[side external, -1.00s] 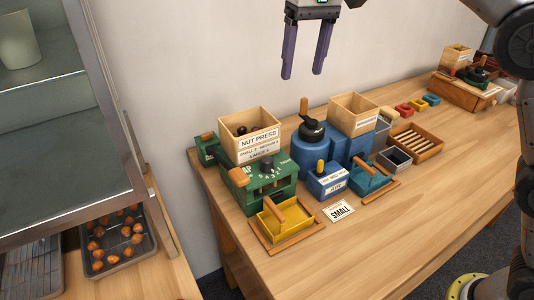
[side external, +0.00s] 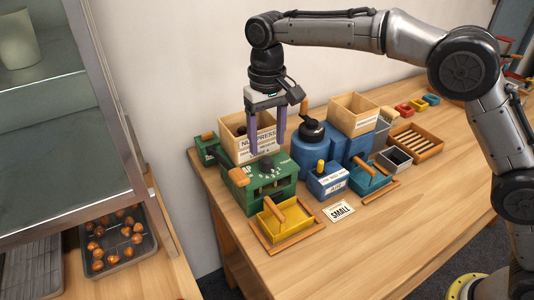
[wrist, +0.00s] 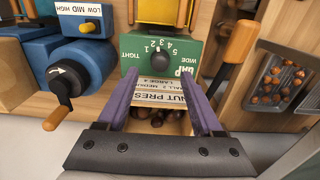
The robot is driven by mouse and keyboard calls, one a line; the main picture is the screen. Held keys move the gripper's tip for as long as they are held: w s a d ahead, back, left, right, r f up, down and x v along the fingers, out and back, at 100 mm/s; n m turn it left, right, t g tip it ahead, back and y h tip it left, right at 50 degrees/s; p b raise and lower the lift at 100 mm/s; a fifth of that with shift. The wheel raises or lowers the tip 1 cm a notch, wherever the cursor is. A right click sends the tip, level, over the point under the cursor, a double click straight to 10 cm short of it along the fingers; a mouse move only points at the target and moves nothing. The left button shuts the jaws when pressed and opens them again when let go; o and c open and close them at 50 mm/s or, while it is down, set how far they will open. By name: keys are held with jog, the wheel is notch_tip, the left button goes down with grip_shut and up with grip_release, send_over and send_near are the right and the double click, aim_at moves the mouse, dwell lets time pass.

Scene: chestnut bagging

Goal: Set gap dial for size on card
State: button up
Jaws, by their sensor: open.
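The gap dial (wrist: 159,59) is a small black knob on the sloping top of the green nut press (side external: 258,190). Its scale runs from TIGHT through 1 to 5 to WIDE; I cannot clearly read its setting. The size card (side external: 341,211) reads SMALL and lies on the table in front of the blue machine. The press label (wrist: 160,91) gives small as 2 and large as 4. My gripper (side external: 267,148) is open and empty, pointing down above the press. In the wrist view its fingers (wrist: 158,76) spread either side of the dial, apart from it.
A wooden hopper (side external: 232,127) with chestnuts stands behind the dial. A yellow tray (side external: 272,228) sits in front of the press. The front right tabletop is clear.

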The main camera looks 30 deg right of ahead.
aim_at(267, 159)
jog(key=shift+f, duration=2.4)
grip_shut()
